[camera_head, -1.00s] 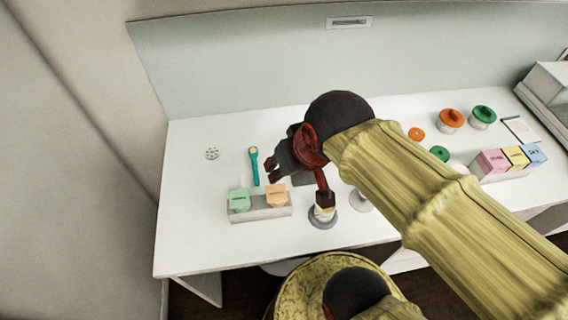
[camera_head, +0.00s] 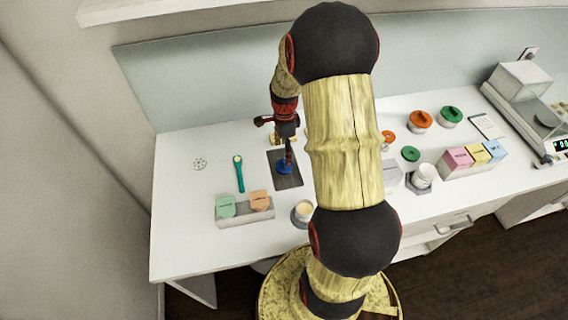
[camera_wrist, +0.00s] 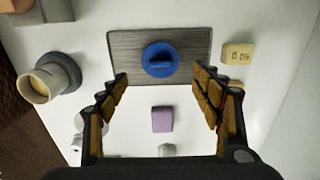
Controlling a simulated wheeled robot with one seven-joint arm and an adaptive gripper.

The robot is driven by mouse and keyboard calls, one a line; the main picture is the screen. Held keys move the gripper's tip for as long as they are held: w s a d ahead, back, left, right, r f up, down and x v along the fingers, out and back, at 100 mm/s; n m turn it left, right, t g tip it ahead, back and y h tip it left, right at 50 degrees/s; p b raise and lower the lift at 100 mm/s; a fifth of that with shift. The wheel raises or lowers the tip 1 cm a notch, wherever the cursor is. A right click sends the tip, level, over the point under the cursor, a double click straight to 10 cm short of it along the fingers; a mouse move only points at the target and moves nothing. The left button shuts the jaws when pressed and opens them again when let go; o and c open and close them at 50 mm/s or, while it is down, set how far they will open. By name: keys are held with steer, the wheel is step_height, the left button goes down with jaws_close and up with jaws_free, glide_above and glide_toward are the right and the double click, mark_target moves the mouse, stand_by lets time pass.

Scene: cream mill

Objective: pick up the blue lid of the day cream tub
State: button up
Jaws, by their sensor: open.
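The blue lid (camera_head: 285,167) lies on a dark grey rectangular mat (camera_head: 289,182) on the white table. In the wrist view the lid (camera_wrist: 160,60) is round with a raised bar across its top, and the mat (camera_wrist: 120,43) is around it. My gripper (camera_head: 286,142) points down over the mat near the lid. In the wrist view my gripper (camera_wrist: 160,88) is open, its two fingers spread to either side, with the lid beyond the fingertips and nothing between them. The day cream tub cannot be told for certain.
A cup of cream (camera_head: 303,212) stands in front of the mat. A rack (camera_head: 233,219) with green and orange blocks and a teal spoon (camera_head: 239,175) are to the left. A purple block (camera_wrist: 162,119) and a yellow tag (camera_wrist: 238,54) are near the mat. Orange (camera_head: 420,119) and green-lidded tubs (camera_head: 451,114) stand right.

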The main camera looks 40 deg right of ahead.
mark_target(284, 165)
step_height(284, 165, down, 8)
steer(key=shift+w+r+b, duration=0.1)
steer(key=shift+r+b, duration=0.05)
steer(key=shift+b, duration=0.3)
steer(key=c, duration=0.6)
